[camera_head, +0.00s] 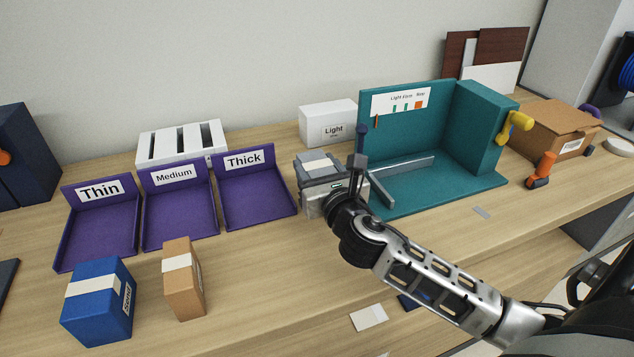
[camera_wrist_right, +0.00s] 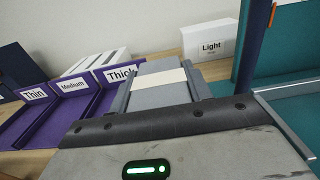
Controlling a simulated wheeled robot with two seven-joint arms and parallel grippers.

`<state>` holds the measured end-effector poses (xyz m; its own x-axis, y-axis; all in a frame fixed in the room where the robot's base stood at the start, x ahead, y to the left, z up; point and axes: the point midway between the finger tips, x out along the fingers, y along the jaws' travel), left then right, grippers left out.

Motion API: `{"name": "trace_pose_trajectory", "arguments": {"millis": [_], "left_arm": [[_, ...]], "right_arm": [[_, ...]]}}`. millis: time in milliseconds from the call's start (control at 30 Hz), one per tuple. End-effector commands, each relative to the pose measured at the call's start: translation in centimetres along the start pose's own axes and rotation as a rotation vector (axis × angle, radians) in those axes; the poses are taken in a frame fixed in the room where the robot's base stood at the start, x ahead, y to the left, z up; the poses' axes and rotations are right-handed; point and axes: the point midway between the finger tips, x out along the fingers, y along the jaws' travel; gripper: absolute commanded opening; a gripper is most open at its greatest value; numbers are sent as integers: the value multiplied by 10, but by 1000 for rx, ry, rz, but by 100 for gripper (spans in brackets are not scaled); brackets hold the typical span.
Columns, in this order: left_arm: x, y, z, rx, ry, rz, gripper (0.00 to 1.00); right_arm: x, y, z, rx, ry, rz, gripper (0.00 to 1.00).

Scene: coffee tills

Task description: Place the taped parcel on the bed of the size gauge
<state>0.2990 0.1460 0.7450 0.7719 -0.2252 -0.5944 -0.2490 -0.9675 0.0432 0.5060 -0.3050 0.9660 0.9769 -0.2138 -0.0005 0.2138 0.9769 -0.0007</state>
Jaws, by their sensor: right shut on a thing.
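A grey parcel with a pale tape band (camera_head: 317,163) is between the fingers of my right gripper (camera_head: 312,176), just left of the size gauge. The parcel (camera_wrist_right: 160,93) and both fingers also show in the right wrist view. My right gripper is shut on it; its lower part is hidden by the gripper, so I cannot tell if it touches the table. The teal size gauge (camera_head: 420,130) has a back wall, a right block and a flat bed (camera_head: 455,187) with a metal rail. The bed carries no parcel. My left gripper is not in view.
Purple trays labelled Thin (camera_head: 98,232), Medium (camera_head: 180,215) and Thick (camera_head: 255,195) stand left. A blue taped box (camera_head: 97,315) and a brown taped box (camera_head: 183,290) stand in front. A white Light box (camera_head: 328,122) is behind. An open carton (camera_head: 555,125) stands right.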

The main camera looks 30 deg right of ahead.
Motion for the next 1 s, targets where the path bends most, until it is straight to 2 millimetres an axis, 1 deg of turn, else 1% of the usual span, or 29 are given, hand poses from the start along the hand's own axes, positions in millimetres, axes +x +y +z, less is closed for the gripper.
{"name": "trace_pose_trajectory", "arguments": {"millis": [100,200,433,567,600,667,700,933,1000], "left_arm": [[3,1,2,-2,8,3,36],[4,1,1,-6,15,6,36],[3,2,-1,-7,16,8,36],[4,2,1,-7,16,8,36],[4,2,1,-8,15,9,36],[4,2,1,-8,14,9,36],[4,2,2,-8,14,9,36],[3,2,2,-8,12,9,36],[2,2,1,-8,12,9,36]], "right_arm": [[1,0,-20,2,4,-1,19],[1,0,-32,2,2,-1,19],[1,0,-32,-1,0,0,19],[1,0,-35,-2,1,0,19],[1,0,-36,-1,2,0,52],[1,0,-35,-1,2,0,68],[1,0,-35,-1,2,0,71],[1,0,-35,-1,2,0,71],[1,0,-32,-1,1,0,71]]}}
